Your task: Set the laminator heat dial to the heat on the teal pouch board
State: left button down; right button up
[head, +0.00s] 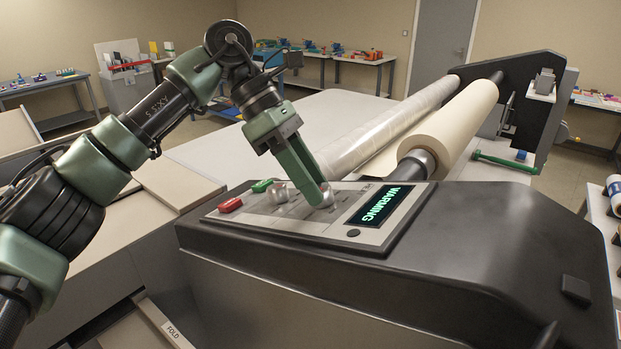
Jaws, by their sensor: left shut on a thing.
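The laminator (400,240) fills the right and middle of the head view. Its sloped control panel (283,226) carries a red button (230,205), a green button (262,186), silver knobs and a lit display (380,205) reading "WARMING". My left gripper (322,197) reaches down from above and is shut on a silver knob (327,196) just left of the display. Another silver knob (279,192) sits to the left of it. The markings around the knobs are too small to read. I cannot make out a teal pouch board. My right gripper is not in view.
A cream roll (450,120) and a clear film roll (390,125) lie across the machine behind the panel. A black end housing (520,90) stands at the far right. Workbenches with tools (345,57) line the back wall. A grey door (440,45) is behind.

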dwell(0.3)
pick_arm(q)
jog(key=c, duration=1)
grip_release()
jog(key=shift+d, duration=0.1)
jog(key=shift+o, duration=0.2)
jog(key=shift+d, duration=0.1)
jog(key=shift+w+a+r, duration=0.1)
jog(key=shift+a+r, duration=0.2)
jog(key=b+v, duration=0.1)
jog(key=v, duration=0.6)
